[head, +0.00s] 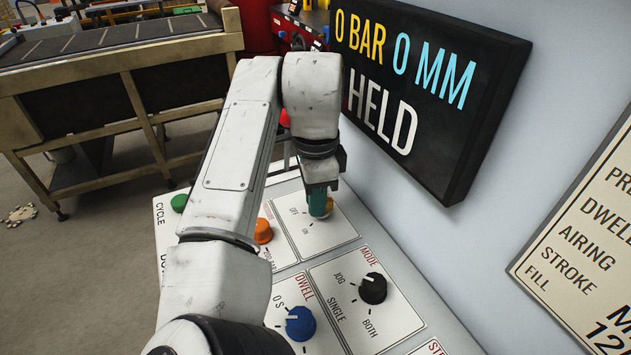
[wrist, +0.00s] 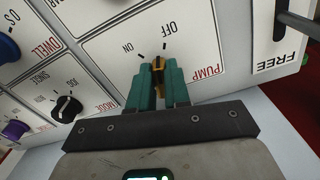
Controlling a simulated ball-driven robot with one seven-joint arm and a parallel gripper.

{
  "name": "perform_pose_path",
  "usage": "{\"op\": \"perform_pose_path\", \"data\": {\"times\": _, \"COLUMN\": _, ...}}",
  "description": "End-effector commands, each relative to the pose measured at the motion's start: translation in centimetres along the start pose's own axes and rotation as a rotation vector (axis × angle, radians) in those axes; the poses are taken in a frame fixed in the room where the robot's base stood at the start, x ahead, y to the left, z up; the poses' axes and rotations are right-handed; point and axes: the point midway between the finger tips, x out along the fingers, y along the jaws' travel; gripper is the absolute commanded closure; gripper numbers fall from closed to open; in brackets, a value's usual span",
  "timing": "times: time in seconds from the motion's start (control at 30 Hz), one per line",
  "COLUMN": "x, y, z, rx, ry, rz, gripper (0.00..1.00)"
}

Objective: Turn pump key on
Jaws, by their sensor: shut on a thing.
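The pump key (wrist: 158,68) is a small brass-yellow piece on the white PUMP plate (wrist: 190,52), with ON and OFF printed beside it. My gripper's teal fingers (wrist: 155,85) are shut on the key in the wrist view. The key's pointer looks nearer the OFF mark than the ON mark, but the fingers hide part of it. In the head view my gripper (head: 319,201) reaches down to the panel, and a bit of the yellow key (head: 328,208) shows beside the fingers.
A black display (head: 425,85) on the wall reads 0 BAR, 0 MM, HELD. An orange knob (head: 263,231), a black MODE knob (head: 373,288), a blue DWELL knob (head: 300,323) and a green button (head: 179,203) stand close by. A printed board (head: 580,255) is at right.

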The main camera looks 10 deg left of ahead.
Motion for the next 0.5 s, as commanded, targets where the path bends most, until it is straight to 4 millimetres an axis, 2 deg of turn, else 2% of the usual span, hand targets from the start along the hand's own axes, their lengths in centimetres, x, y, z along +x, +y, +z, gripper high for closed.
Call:
{"op": "perform_pose_path", "data": {"times": 0.03, "x": -0.69, "y": 0.12, "z": -0.09, "rx": -0.043, "ry": 0.003, "rz": 0.003, "gripper": 1.00}}
{"op": "perform_pose_path", "data": {"times": 0.5, "x": -0.53, "y": 0.54, "z": -0.23, "rx": -0.475, "ry": 0.001, "rz": 0.003, "gripper": 1.00}}
